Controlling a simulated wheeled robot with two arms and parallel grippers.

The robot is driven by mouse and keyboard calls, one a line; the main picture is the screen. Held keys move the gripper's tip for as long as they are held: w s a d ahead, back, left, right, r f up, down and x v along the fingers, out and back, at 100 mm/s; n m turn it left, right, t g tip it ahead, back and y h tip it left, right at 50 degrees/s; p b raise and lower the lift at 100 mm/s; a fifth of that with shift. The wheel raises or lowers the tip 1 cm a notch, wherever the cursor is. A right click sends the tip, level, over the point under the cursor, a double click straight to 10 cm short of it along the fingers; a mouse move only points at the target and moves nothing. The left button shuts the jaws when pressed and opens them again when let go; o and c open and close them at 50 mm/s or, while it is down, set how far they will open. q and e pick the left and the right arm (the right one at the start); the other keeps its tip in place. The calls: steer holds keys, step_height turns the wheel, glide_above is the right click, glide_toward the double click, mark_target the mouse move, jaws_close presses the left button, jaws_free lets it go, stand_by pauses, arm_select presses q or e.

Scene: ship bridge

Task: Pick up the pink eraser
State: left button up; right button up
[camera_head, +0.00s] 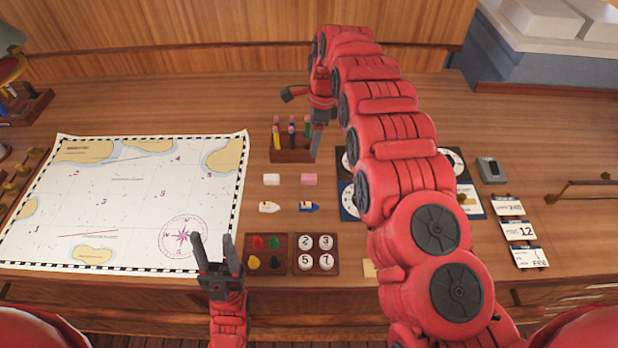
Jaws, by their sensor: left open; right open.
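The pink eraser (309,180) lies on the wooden desk (520,150), just right of a white eraser (271,180) and in front of the pen holder. Nothing holds it. My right gripper (303,115) is open above and behind the pink eraser, near the right end of the pen holder; one finger points left and the other hangs down. My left gripper (213,242) is open and empty at the front edge of the desk, by the chart's lower right corner, with its fingers pointing away from me.
The pen holder (290,156) carries several coloured pens. Two small boats (268,207) lie before the erasers, with two small trays (265,268) of tokens nearer me. A chart (85,215) covers the left. My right arm hides part of the dial cards (468,200).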

steer(key=b, duration=0.2)
glide_above(309, 176)
steer(key=f, duration=0.9)
steer(key=shift+w+d, duration=0.15)
steer(key=shift+w, duration=0.2)
steer(key=shift+s+f+p, duration=0.15)
steer(key=shift+f+p, duration=0.25)
steer(key=shift+p, duration=0.4)
steer(key=f, duration=0.1)
steer(key=f+b, duration=0.1)
steer(key=f, duration=0.2)
steer(key=shift+s+f+b, duration=0.25)
steer(key=shift+f+b, duration=0.05)
steer(key=shift+r, duration=0.1)
steer(key=shift+w, duration=0.1)
jaws_close()
